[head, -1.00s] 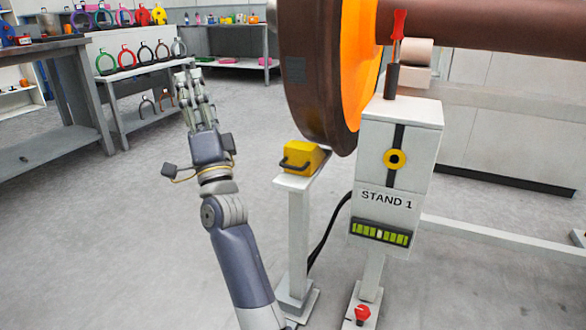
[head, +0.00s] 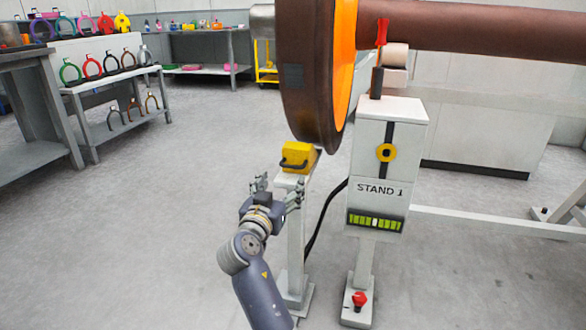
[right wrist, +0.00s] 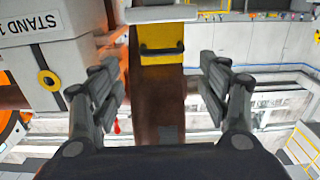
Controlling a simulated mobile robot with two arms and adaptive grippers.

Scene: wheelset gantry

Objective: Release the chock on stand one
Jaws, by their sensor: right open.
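The yellow chock (head: 298,156) with a dark handle (head: 294,165) sits on a pale post top (head: 290,181), under the large brown wheel (head: 305,75), beside stand one (head: 383,160). In the right wrist view the chock (right wrist: 163,42) and its dark handle (right wrist: 162,49) show at the top, between the spread fingers. My right gripper (head: 279,186) is open and empty, just in front of and slightly below the chock, apart from the handle. The gripper also shows in the right wrist view (right wrist: 160,66). My left gripper is out of view.
A black cable (head: 327,215) hangs between the post and the stand. Shelves with colored rings (head: 112,62) stand at the left. The floor at left is clear.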

